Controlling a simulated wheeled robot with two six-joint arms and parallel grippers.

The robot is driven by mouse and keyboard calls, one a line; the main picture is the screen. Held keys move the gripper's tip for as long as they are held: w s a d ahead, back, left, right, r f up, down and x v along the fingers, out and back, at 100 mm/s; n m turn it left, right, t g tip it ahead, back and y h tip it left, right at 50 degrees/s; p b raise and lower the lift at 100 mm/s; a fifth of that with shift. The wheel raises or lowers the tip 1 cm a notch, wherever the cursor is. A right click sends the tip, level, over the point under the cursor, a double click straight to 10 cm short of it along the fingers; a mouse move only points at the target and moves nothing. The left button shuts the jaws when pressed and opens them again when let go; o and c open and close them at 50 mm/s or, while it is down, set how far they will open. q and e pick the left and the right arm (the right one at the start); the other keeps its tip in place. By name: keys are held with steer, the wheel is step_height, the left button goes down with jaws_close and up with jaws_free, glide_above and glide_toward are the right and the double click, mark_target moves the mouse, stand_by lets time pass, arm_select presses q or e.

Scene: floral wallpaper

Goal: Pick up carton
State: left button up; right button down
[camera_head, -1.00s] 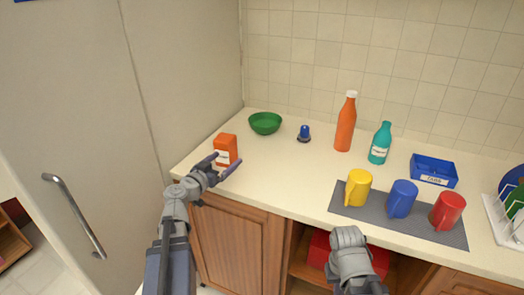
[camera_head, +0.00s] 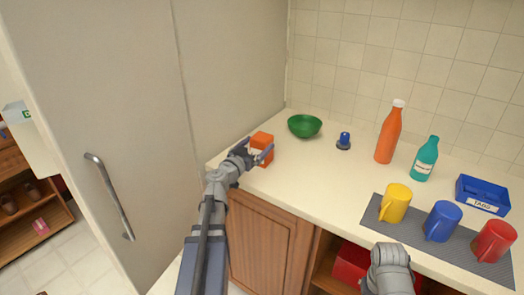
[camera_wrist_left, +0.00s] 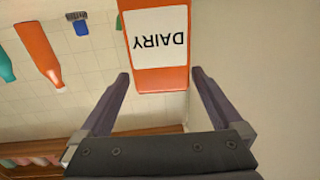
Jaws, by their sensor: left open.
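The orange carton (camera_head: 262,141) stands on the counter near its left end, close to the tall grey panel. In the left wrist view the carton (camera_wrist_left: 157,75) has a white label reading DAIRY and shows ahead of the fingers, roughly between them. My left gripper (camera_head: 257,155) is at the carton in the head view, and its fingers hide part of it. In the left wrist view my left gripper (camera_wrist_left: 159,78) is open, with gaps on both sides of the carton. My right arm shows at the lower right of the head view; its fingers are not visible.
A green bowl (camera_head: 305,126) and a small blue-topped item (camera_head: 344,140) stand right of the carton. Farther right are an orange bottle (camera_head: 389,135), a teal bottle (camera_head: 425,160), a blue bin (camera_head: 482,193) and mugs on a grey mat (camera_head: 372,211). The counter's front edge is below the carton.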

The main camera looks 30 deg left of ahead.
mark_target(262, 137)
arm_select(q)
steer(key=w, duration=0.3)
steer(key=shift+w+a, duration=0.15)
steer(key=shift+w, duration=0.2)
steer(key=shift+c, duration=0.4)
steer(key=c, duration=1.5)
steer(key=shift+r, duration=0.15)
step_height(262, 137, up, 10)
steer(key=p, duration=1)
steer(key=shift+r, duration=0.1)
